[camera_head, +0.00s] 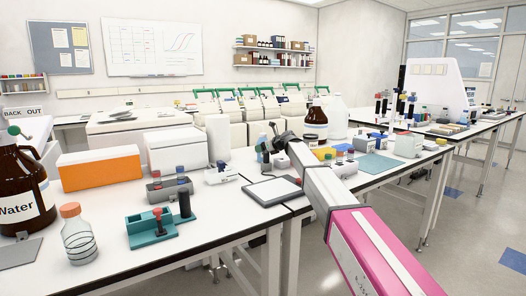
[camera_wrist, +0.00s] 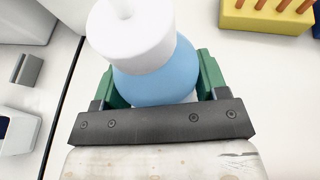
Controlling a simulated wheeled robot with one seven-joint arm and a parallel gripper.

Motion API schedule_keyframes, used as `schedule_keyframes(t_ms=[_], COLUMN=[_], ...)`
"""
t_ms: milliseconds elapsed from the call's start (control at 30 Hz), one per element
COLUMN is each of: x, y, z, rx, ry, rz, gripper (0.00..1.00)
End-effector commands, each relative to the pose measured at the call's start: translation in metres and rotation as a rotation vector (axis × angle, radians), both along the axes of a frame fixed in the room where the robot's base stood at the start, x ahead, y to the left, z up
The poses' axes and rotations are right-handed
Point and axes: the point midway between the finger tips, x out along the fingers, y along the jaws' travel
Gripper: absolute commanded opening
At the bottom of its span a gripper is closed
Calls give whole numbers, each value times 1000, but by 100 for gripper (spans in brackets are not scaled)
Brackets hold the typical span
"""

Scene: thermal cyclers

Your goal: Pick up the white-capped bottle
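The white-capped bottle has a blue shoulder and a wide white cap (camera_wrist: 130,35). In the wrist view the bottle (camera_wrist: 155,85) stands between the two green fingers of my gripper (camera_wrist: 163,88), a little left of centre. The bottle hides the inner faces of the fingers, so I cannot tell whether they press on it. In the head view my gripper (camera_head: 268,150) is over the middle bench, left of the brown bottle. The gripped area there is small and largely hidden by my wrist.
A yellow rack (camera_wrist: 266,14) stands at the upper right of the wrist view. In the head view a brown bottle (camera_head: 315,128) and a white jug (camera_head: 338,120) stand right of my gripper. A flat grey-topped device (camera_head: 270,191) lies in front. An orange box (camera_head: 98,168) is farther left.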

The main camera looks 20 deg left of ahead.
Motion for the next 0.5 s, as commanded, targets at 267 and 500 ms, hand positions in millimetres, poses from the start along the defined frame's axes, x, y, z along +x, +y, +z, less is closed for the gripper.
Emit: schedule_keyframes(t_ms=[267,500], x=[0,0], y=[0,0], z=[1,14], rx=[1,1], ry=[0,-2], rz=[0,0], gripper=[56,56])
